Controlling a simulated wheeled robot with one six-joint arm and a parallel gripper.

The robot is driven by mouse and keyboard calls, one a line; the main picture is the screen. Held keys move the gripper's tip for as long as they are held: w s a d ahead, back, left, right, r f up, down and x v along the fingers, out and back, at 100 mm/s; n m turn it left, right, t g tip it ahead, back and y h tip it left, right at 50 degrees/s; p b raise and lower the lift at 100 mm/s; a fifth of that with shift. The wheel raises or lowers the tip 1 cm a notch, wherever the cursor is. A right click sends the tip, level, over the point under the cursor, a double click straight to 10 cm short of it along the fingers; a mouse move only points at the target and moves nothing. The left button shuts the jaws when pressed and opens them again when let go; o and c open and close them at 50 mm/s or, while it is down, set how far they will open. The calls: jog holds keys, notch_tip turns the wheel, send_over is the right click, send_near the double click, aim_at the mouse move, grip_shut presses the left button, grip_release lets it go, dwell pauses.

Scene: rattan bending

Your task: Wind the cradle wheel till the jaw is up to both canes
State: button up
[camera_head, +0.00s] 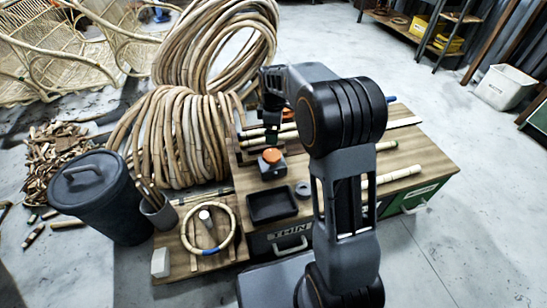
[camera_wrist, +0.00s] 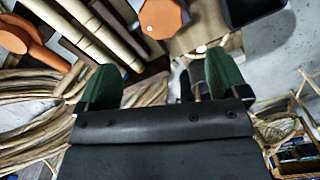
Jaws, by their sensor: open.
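Two pale canes (camera_head: 268,133) lie side by side across the wooden bench, partly hidden by my arm; they also show at the upper left in the wrist view (camera_wrist: 88,28). A dark block with an orange knob (camera_head: 271,155) stands just in front of them; an orange many-sided top (camera_wrist: 163,17) shows beyond my fingers in the wrist view. Another orange part (camera_wrist: 35,42) lies at the left there. I cannot tell which is the cradle wheel, and the jaw is not clear. My gripper (camera_wrist: 160,68) has its green fingers apart with nothing between them, above the bench.
A cane hoop (camera_head: 208,226) lies on a low board, beside a dark bin (camera_head: 103,198). Large cane coils (camera_head: 180,135) stand at the left. Open floor is at the right.

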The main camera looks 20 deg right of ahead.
aim_at(273, 154)
notch_tip(273, 154, down, 12)
jog(key=b, duration=0.5)
jog(key=shift+r, duration=0.15)
jog(key=c, duration=0.9)
